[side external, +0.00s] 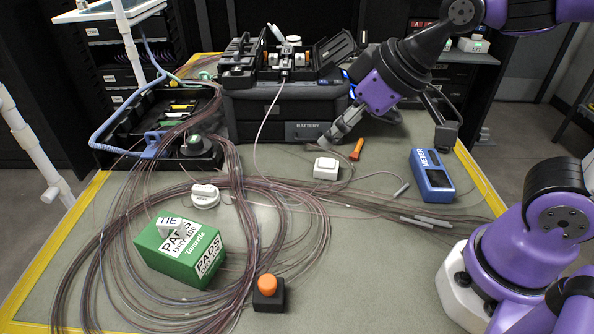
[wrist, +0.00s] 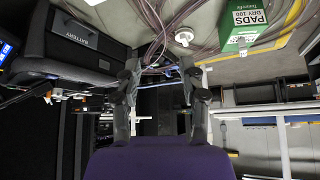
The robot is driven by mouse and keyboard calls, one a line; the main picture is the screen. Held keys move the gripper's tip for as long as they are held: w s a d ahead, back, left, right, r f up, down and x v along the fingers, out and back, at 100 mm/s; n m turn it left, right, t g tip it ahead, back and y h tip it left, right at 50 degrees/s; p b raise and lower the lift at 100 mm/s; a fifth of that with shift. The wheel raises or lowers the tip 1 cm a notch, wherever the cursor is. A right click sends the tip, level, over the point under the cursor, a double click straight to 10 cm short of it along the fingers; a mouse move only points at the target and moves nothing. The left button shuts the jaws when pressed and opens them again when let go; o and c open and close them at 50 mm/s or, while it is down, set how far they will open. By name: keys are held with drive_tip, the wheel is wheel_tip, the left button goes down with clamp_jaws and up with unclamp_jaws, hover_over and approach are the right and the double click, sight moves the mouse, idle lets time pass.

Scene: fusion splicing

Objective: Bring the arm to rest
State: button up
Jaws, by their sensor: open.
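My gripper (side external: 388,142) is open, with its two fingers spread wide and nothing between them. It is at the right of the black splicer (side external: 285,100), above the far right part of the bench. In the side view, the left finger overlaps the table area near an orange-handled tool (side external: 357,149), and the right finger is behind the blue meter (side external: 432,177). In the wrist view, the open gripper (wrist: 160,68) shows both fingers, with the splicer's battery side (wrist: 78,38) to the left. I cannot tell its exact height above the bench.
Loose fibre cables (side external: 235,205) loop over the left and middle bench. A green pads box (side external: 180,250), a black block with an orange knob (side external: 268,293), a white round item (side external: 205,196) and a small white box (side external: 326,168) stand there. The front right mat (side external: 370,270) is clear.

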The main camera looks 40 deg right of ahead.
drive_tip(key=s+d+m+g+h, duration=0.1)
drive_tip(key=s+d+m, duration=0.2)
drive_tip(key=s+d, duration=0.2)
drive_tip(key=shift+s+d+f+h, duration=0.3)
drive_tip(key=shift+s+d+h, duration=0.1)
drive_tip(key=shift+d, duration=0.1)
